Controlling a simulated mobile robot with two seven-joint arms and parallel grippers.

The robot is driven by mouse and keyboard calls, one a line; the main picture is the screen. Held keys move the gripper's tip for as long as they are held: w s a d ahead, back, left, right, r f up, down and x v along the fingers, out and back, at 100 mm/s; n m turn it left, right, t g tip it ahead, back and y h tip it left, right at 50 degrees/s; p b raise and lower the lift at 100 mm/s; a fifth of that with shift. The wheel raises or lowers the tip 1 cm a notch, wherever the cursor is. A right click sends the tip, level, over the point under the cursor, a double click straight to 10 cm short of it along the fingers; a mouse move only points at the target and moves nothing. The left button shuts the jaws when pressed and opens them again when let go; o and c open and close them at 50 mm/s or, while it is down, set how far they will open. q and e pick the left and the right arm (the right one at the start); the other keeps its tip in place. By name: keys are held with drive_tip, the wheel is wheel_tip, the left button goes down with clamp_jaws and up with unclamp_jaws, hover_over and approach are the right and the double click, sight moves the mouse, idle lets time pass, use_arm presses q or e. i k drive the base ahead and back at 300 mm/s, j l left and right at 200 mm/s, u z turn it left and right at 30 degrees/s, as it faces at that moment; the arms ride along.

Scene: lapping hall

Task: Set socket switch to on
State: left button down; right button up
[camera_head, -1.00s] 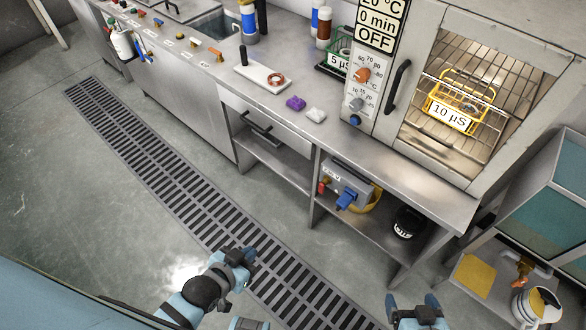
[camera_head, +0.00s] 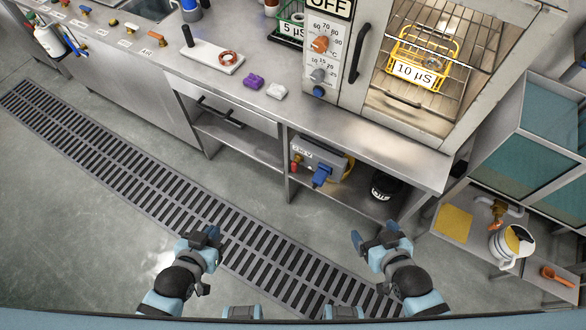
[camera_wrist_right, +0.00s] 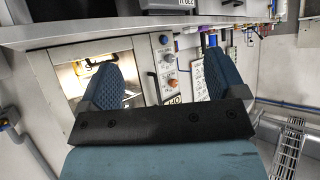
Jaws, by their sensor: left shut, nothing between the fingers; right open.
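The socket (camera_head: 318,157) is a grey box on the lower shelf under the bench, with a blue plug (camera_head: 321,176) in its front. A small red-orange part, perhaps the switch (camera_head: 296,163), shows at its left end; its position is too small to tell. My left gripper (camera_head: 208,236) is shut and empty over the floor grating, in front of the bench and left of the socket. My right gripper (camera_head: 375,237) is open and empty, in front of the shelf and right of the socket. Its two blue fingers also show in the right wrist view (camera_wrist_right: 164,75).
A black round object (camera_head: 384,186) lies on the shelf right of the socket. The bench top (camera_head: 345,133) and its legs frame the shelf opening. An oven (camera_head: 440,120) stands above. A side table (camera_head: 478,247) holds a white jug (camera_head: 510,244) at right. The floor in front is clear.

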sight(294, 167)
drive_tip(key=j+z, duration=0.1)
drive_tip(key=j, duration=0.5)
drive_tip(key=k+j+z, duration=0.1)
drive_tip(key=j, duration=0.5)
drive_tip(key=j+z, duration=0.1)
drive_tip(key=j, duration=0.45)
drive_tip(key=k+j+z, duration=0.1)
drive_tip(key=j, duration=0.5)
drive_tip(key=k+j+z, duration=0.1)
drive_tip(key=j, duration=0.45)
drive_tip(key=i+j, duration=0.2)
